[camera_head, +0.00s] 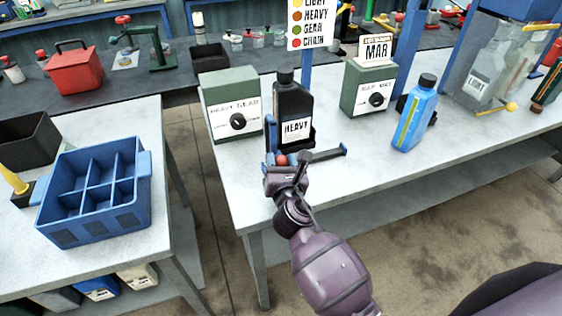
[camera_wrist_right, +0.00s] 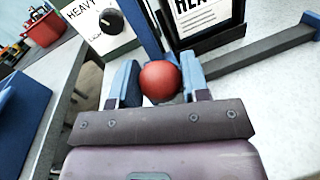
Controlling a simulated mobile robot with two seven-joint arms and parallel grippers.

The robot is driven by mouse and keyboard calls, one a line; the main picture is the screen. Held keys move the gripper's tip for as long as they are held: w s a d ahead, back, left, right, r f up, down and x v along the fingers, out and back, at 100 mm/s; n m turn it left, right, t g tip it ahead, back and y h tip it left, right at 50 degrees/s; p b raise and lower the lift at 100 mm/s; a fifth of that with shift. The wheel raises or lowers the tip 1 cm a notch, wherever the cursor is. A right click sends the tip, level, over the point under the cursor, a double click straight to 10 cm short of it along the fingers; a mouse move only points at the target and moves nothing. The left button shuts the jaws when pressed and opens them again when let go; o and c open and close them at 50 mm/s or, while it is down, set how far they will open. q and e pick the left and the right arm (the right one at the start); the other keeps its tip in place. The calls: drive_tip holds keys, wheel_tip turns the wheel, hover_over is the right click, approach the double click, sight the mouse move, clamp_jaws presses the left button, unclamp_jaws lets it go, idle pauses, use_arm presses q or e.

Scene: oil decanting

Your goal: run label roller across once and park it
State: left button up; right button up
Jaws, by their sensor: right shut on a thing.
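A black bottle (camera_head: 292,105) labelled HEAVY stands upright in a dark holder near the front of the right-hand bench. In front of it is a fixture with a grey rail (camera_head: 325,154) that has blue end pieces. The label roller shows as a round red knob (camera_head: 281,160) at the rail's left end; the rest of it is hidden. My right gripper (camera_head: 284,168) is shut on this knob. In the right wrist view the red knob (camera_wrist_right: 160,82) sits between the two blue-grey fingers, close to the bottle's label. My left gripper is not in view.
A green HEAVY GEAR box (camera_head: 231,104) stands left of the bottle. Another green box (camera_head: 368,88) and a blue bottle (camera_head: 415,113) stand to the right. A blue divided crate (camera_head: 143,190) is on the left bench. The bench between rail and blue bottle is clear.

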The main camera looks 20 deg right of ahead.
clamp_jaws()
drive_tip(key=shift+d+r, duration=0.1)
drive_tip(key=shift+d, duration=0.4)
drive_tip(key=d+p, duration=0.2)
drive_tip(key=d, duration=0.5)
drive_tip(key=shift+w+d+r+p, duration=0.1)
drive_tip(key=shift+w+d+p, duration=0.05)
drive_tip(key=shift+d+p, duration=0.2)
drive_tip(key=d, duration=0.8)
drive_tip(key=shift+w+d+p, duration=0.1)
drive_tip(key=shift+w+p, duration=0.05)
drive_tip(key=shift+p, duration=0.15)
drive_tip(key=shift+d, duration=0.5)
drive_tip(key=o, duration=1)
unclamp_jaws()
drive_tip(key=shift+d, duration=0.15)
drive_tip(key=shift+f, duration=0.2)
